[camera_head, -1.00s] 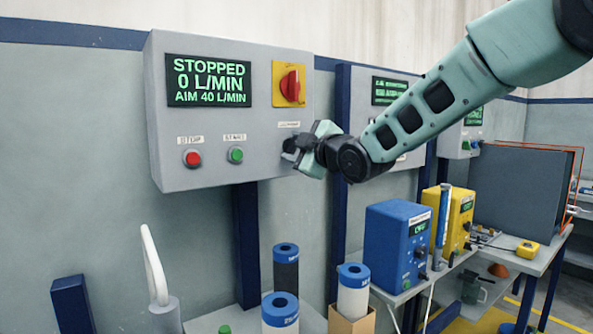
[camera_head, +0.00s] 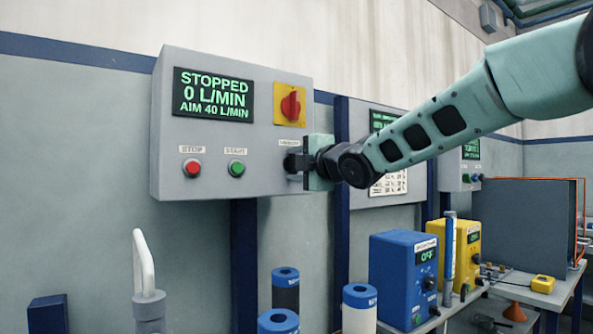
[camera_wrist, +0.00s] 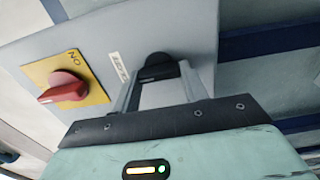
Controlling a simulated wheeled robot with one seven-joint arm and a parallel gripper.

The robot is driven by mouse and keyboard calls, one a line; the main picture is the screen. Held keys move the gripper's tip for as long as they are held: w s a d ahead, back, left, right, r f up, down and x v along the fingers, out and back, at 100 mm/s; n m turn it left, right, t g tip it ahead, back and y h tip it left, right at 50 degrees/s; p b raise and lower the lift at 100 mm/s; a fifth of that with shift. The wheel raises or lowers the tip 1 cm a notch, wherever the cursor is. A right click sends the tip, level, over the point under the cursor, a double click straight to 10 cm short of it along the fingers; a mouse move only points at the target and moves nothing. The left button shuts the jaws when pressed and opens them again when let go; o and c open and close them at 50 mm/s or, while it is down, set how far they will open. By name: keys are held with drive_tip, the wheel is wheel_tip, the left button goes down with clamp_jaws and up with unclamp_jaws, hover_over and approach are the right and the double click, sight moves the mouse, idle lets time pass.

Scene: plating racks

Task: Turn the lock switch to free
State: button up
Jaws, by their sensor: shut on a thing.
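The lock switch, a small black knob (camera_wrist: 157,67), sits on the lower right of the grey control box face (camera_head: 166,130). My gripper (camera_wrist: 160,76) is shut on the knob, one finger on each side, in the wrist view. In the head view my gripper (camera_head: 294,162) covers most of the knob at the box's right side, below the red rotary switch. A small white label (camera_wrist: 118,68) is beside the knob; its text is too blurred to read for certain. The knob's marked position cannot be read.
A red rotary switch (camera_head: 290,105) on a yellow plate is above my gripper. A red stop button (camera_head: 192,168) and green start button (camera_head: 237,168) are to the left. The display (camera_head: 212,94) reads STOPPED, 0 L/MIN, AIM 40 L/MIN. A blue unit (camera_head: 403,275) stands at lower right.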

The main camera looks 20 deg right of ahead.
idle(0.3)
drive_tip(key=o, duration=1)
drive_tip(key=p+v, duration=0.9)
drive_tip(key=v, duration=0.8)
drive_tip(key=shift+s, duration=0.2)
